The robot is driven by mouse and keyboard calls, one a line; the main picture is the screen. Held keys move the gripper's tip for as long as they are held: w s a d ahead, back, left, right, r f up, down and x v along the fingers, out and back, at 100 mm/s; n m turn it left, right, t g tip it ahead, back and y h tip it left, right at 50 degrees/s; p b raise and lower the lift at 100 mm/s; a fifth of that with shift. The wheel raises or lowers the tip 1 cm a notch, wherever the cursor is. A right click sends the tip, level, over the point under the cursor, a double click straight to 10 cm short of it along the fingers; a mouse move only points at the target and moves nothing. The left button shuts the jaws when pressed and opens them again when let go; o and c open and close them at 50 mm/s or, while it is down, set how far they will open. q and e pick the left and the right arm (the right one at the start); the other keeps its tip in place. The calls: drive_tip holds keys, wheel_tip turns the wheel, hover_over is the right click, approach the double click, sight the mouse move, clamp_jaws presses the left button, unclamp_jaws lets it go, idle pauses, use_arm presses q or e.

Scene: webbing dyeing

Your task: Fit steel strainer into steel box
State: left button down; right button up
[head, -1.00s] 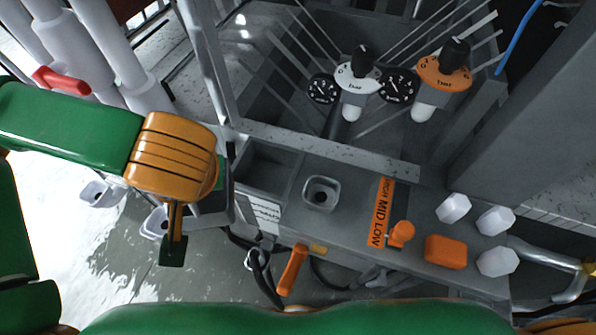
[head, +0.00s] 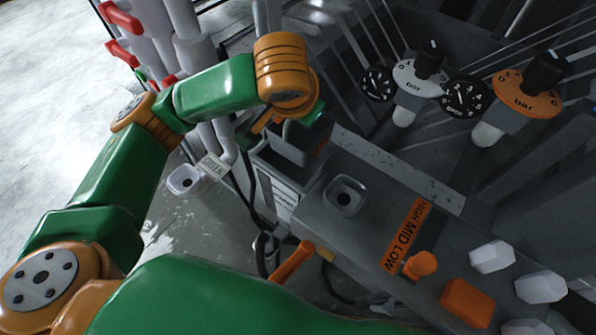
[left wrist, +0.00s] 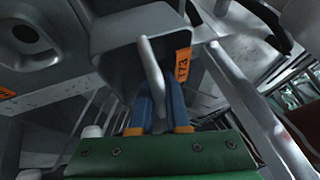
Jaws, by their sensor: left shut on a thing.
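The steel strainer (head: 302,143) is a dark grey, box-shaped piece at the left end of the console in the head view. My left gripper (head: 282,118) is above it. In the left wrist view the strainer (left wrist: 125,35) has a bar handle, and my left gripper (left wrist: 158,100) is shut on that handle with its blue fingers. The steel box (head: 280,172) is a compartment in the console's left end. The strainer covers most of its opening, and how deep it sits I cannot tell. My right gripper is not in view.
The grey console (head: 380,215) has a square socket (head: 345,196), an orange HIGH MID LOW slider (head: 420,264) and white knobs (head: 492,256). An orange lever (head: 291,262) is in front. White pipes with red handles (head: 118,18) stand behind my left arm. Gauges (head: 463,97) are at the back.

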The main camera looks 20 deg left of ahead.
sight(301, 127)
use_arm(q)
drive_tip(key=f, duration=0.6)
drive_tip(key=a+f+p, duration=0.1)
drive_tip(key=f, duration=0.3)
drive_tip(key=shift+w, duration=0.2)
drive_tip(key=shift+w+f, duration=0.1)
drive_tip(key=shift+f, duration=0.35)
drive_tip(key=c, duration=0.9)
unclamp_jaws()
drive_tip(key=shift+f, duration=0.1)
